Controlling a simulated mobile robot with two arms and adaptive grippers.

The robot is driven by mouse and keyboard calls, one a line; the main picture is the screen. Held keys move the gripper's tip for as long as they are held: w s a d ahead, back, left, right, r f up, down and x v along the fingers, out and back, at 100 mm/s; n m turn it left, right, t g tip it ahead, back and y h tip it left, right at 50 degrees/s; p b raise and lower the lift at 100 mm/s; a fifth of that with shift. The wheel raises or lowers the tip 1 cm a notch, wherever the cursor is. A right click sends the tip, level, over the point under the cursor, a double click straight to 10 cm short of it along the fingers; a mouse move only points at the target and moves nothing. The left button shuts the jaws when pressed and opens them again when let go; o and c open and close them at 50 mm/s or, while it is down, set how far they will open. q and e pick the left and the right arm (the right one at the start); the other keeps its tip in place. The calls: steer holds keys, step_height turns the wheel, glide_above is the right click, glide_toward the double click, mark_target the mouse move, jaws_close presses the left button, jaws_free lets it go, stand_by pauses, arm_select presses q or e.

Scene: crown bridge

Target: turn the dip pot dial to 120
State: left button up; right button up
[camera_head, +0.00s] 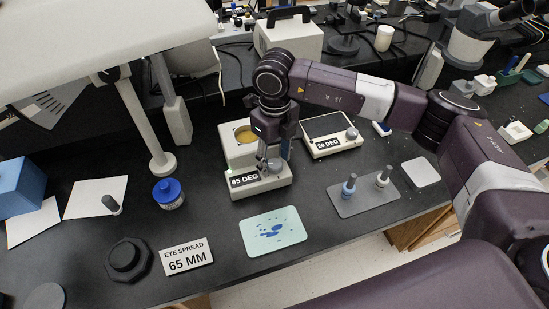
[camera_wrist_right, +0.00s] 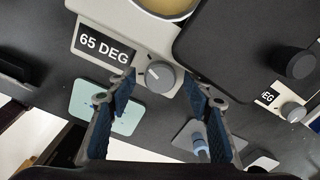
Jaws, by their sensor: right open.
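The dip pot (camera_head: 238,155) is a pale box with a round yellow well on top and a "65 DEG" label on its front. Its grey round dial (camera_wrist_right: 160,76) sits right of the label in the wrist view, with a pale pointer mark. My right gripper (camera_head: 272,158) is over the front right of the dip pot and hides part of the dial in the head view. In the wrist view the gripper's blue-padded fingers (camera_wrist_right: 159,84) are apart, one on each side of the dial, and empty. Contact cannot be told. My left gripper is not in view.
A hot plate-like unit (camera_head: 325,128) labelled "25 DEG" with its own knob stands to the right. A grey tray with pegs (camera_head: 363,196), a pale blue-spotted plate (camera_head: 272,236) and an "EYE SPREAD 65 MM" sign (camera_head: 187,258) lie in front. A blue-capped jar (camera_head: 168,192) stands left.

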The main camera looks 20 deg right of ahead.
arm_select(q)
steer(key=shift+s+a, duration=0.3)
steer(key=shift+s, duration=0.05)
arm_select(e)
steer(key=shift+f, duration=0.2)
steer(key=c, duration=1.2)
steer(key=shift+o, duration=0.2)
steer(key=shift+f+m+b, duration=0.1)
steer(key=shift+m+b, duration=0.5)
steer(key=shift+m, duration=0.4)
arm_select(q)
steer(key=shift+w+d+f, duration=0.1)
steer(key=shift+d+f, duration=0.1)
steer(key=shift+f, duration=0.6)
arm_select(e)
steer(key=o, duration=1.2)
steer(key=shift+c, duration=0.2)
